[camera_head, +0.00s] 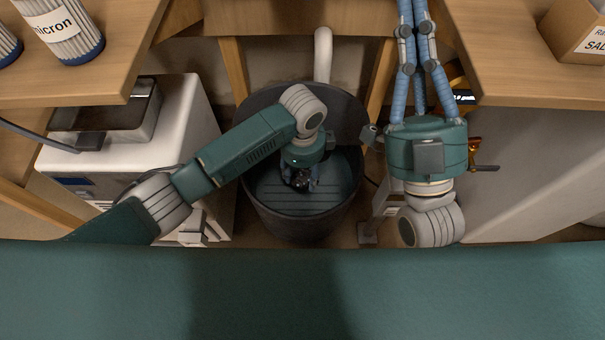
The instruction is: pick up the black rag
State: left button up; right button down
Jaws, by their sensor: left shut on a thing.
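My right gripper (413,45) is raised on the right, apart from the basin, with blue jointed fingers pointing to the top of the picture. Their tips are cut off by the frame edge, so I cannot tell if it is open.
A white pipe (323,55) rises behind the basin. Wooden worktops (100,85) flank it, with a labelled filter cartridge (62,28) at left and a cardboard box (580,32) at right. A white unit with a metal tray (117,112) stands left of the basin.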

pick_arm(q)
jog(key=shift+r+p, duration=0.35)
jog(key=shift+r, duration=0.2)
jog(key=shift+r+p, duration=0.95)
jog(key=shift+f, duration=0.1)
